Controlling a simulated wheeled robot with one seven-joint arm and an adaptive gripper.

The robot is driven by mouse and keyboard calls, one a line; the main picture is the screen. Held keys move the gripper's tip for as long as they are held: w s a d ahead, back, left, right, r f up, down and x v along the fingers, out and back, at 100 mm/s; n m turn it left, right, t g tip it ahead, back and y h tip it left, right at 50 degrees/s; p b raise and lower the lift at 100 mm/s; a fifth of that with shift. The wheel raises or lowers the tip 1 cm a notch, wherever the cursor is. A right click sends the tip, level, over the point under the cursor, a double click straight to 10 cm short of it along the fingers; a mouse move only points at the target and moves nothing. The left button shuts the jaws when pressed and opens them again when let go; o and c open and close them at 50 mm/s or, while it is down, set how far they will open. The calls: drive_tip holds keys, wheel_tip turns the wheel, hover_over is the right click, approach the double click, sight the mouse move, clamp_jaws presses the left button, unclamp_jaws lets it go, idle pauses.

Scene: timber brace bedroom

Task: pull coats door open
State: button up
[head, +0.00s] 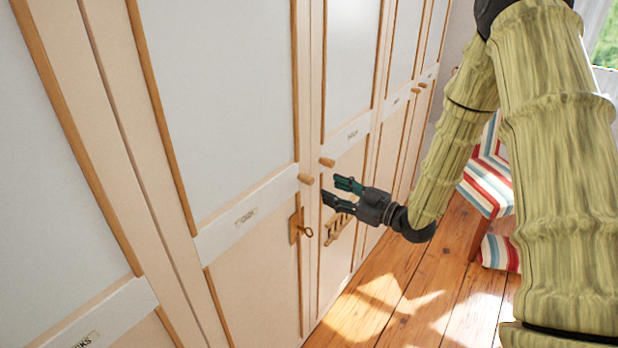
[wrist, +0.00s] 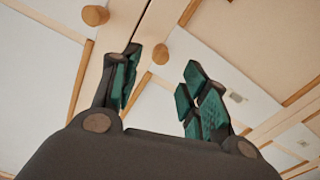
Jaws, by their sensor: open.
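The wardrobe door that seems to be the coats door (head: 240,265) is shut; its small label (head: 245,216) is hard to read. It has a round wooden knob (head: 306,179) at its right edge, with a keyed lock plate (head: 295,227) below. A neighbouring shut door has a similar knob (head: 327,162) close by. My gripper (head: 334,190) is open and empty, just right of and below the two knobs. In the wrist view, one knob (wrist: 160,54) appears between the fingertips, beyond them; another knob (wrist: 96,15) is further left. I cannot tell which is which there.
More shut wardrobe doors line the wall on both sides. A striped seat (head: 490,185) stands at the right. The wooden floor (head: 400,290) in front of the doors is clear.

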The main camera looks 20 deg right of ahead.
sight(313, 182)
drive_tip(key=p+x, duration=0.3)
drive_tip(key=x, duration=0.6)
drive_tip(key=shift+a, duration=0.1)
clamp_jaws()
